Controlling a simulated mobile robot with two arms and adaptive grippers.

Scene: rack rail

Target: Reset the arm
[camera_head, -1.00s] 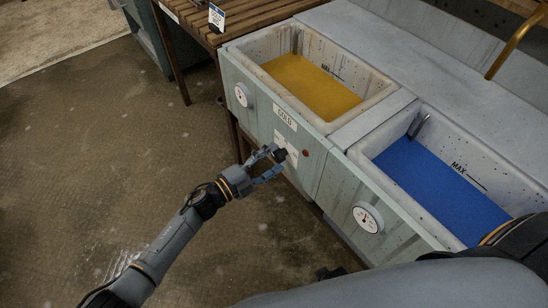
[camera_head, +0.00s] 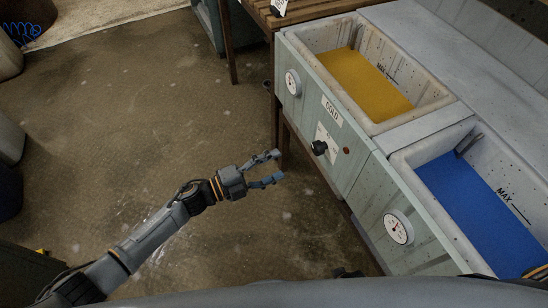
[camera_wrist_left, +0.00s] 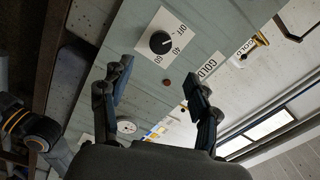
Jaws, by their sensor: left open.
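My left gripper (camera_head: 279,166) is open and empty in the head view, over the floor left of the cabinet front. Its two fingers also show apart in the left wrist view (camera_wrist_left: 157,75), with nothing between them. A black knob (camera_head: 319,147) on a white plate sits on the cabinet front under the GOLD label (camera_head: 332,111). In the wrist view the knob (camera_wrist_left: 160,42) is beyond the fingertips, its plate marked OFF, 40 and 60. The gripper is apart from the knob.
The pale green cabinet (camera_head: 368,167) holds a basin with yellow liquid (camera_head: 365,85) and one with blue liquid (camera_head: 478,215). Round gauges (camera_head: 293,82) and (camera_head: 398,228) are on its front. A slatted wooden table (camera_head: 300,12) stands behind. Open floor (camera_head: 130,120) lies left.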

